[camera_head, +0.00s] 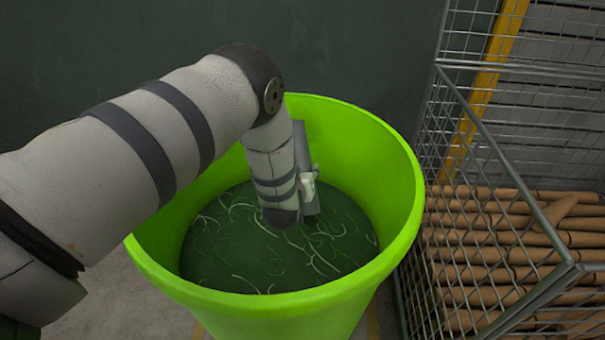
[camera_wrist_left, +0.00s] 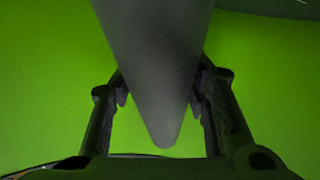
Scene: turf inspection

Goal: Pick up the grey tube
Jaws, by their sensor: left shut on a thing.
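The grey tube (camera_head: 301,147) is inside the bright green bucket (camera_head: 392,170), close to its middle. It stands nearly upright, slightly tilted, partly hidden behind my left arm. In the left wrist view the tube (camera_wrist_left: 155,50) runs down between the two fingers and ends in a rounded tip. My left gripper (camera_head: 309,184) is down in the bucket and shut on the tube, with a finger on each side in the wrist view (camera_wrist_left: 160,88). I cannot tell whether the tube touches the bucket's floor. My right gripper is not in view.
The bucket's dark green floor (camera_head: 225,255) carries thin pale and green strands. A wire mesh cage (camera_head: 490,140) stands close at right, holding several stacked brown tubes (camera_head: 500,235). A dark wall (camera_head: 370,50) is behind. The bucket's rim surrounds my forearm.

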